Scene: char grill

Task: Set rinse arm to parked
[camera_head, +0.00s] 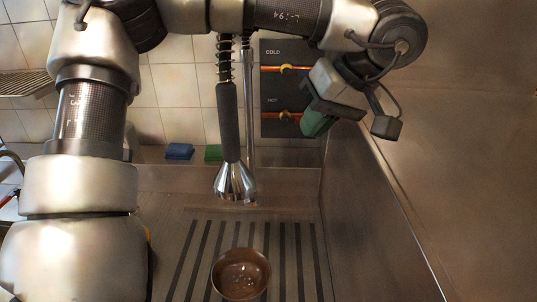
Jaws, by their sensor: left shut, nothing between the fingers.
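The rinse arm (229,122) hangs down left of the middle in the head view. It has a coiled hose at the top, a dark sleeve and a flared chrome spray head (234,181). A thin metal pipe stands just right of it. My left arm comes in from the left and crosses the top of the picture, hiding the upper end of the rinse arm. My left gripper (316,122) points down, shut and empty, right of the rinse arm and apart from it, in front of the valve panel. Green shows at its fingers. My right gripper is out of view.
A metal bowl (241,274) stands on the slotted sink floor. Blue (179,151) and green (213,153) pads lie on the back ledge. A steel wall (365,215) bounds the right.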

